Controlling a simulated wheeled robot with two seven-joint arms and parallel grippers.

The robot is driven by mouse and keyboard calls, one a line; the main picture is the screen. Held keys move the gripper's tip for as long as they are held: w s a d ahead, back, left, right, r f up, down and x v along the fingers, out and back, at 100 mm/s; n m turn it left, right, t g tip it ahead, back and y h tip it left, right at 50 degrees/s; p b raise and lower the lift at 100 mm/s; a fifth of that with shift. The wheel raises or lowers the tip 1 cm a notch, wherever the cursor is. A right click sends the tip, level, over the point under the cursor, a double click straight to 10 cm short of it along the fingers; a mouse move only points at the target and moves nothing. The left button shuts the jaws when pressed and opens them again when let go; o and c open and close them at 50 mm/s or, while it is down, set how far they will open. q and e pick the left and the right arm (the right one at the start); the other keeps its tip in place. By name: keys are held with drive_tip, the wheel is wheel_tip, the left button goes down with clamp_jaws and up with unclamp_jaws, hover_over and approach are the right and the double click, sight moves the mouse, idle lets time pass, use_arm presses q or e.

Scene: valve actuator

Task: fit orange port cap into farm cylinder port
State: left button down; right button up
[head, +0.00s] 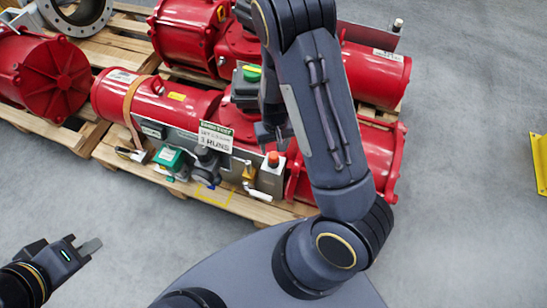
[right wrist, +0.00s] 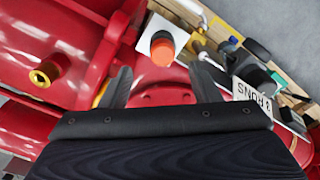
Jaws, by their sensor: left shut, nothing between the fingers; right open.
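The orange cap (head: 273,158) stands on a grey box at the front right of the pallet. In the right wrist view the orange cap (right wrist: 162,55) sits on a dark base above the box's light top, ahead of the fingertips. My right gripper (head: 270,133) is open and empty above the red actuator, close to the cap; its two fingers show apart in the wrist view (right wrist: 161,80). A brass port fitting (right wrist: 45,73) stands on a red cylinder at the left of the wrist view. My left gripper (head: 88,248) is shut and empty over the floor.
Red actuators (head: 160,103) lie on wooden pallets (head: 107,153). A white sign (head: 216,136) stands left of the grey box (head: 270,181), near a green-topped box (head: 169,158) and several small parts. My right arm hides part of the actuators. Floor at right is clear before a yellow stand (head: 539,162).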

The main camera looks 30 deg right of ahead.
sight(273, 155)
wheel_tip(273, 155, down, 6)
drive_tip(key=shift+w+a+b, duration=0.15)
drive_tip(key=shift+b, duration=0.15)
drive_tip(key=c, duration=1.1)
